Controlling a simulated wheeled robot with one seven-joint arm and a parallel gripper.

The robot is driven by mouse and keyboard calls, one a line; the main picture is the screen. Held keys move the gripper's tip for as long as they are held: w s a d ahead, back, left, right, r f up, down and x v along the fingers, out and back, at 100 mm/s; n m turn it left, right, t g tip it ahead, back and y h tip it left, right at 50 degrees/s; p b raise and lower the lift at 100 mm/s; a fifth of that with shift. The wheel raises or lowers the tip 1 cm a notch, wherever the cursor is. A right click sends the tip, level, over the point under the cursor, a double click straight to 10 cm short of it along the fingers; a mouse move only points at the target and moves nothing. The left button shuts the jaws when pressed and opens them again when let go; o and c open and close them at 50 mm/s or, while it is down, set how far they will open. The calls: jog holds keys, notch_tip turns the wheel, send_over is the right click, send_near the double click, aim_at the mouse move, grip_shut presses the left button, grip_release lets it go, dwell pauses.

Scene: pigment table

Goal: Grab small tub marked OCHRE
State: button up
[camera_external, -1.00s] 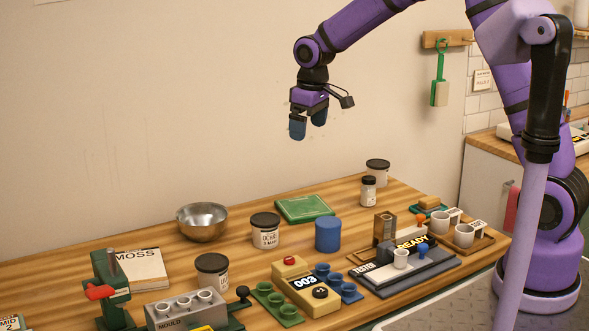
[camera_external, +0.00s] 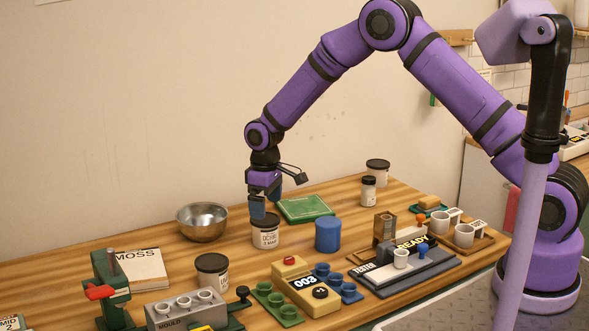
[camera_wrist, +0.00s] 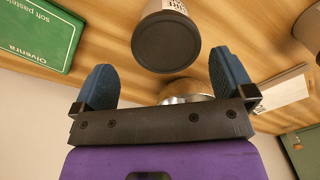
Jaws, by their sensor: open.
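The small tub marked OCHRE (camera_external: 265,237) stands upright on the table, white with a dark lid and a printed label. My gripper (camera_external: 266,207) is above it, pointing down, with its blue fingers close over the lid. In the wrist view the dark-lidded tub (camera_wrist: 166,42) lies just beyond and between the two spread fingertips of my gripper (camera_wrist: 164,66). The fingers are open and empty. I cannot tell whether a finger touches the lid.
A metal bowl (camera_external: 202,222) is left of the tub, a green box (camera_external: 304,209) behind and right, a blue cylinder (camera_external: 328,235) right. Another dark-lidded tub (camera_external: 212,274) stands in front-left. The keypad device (camera_external: 306,288) and tester (camera_external: 408,271) fill the front right.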

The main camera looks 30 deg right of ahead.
aim_at(265, 226)
jog(key=f, duration=0.6)
jog(key=shift+s+a+f, duration=0.2)
jog(key=shift+a, duration=0.1)
jog(key=c, duration=0.9)
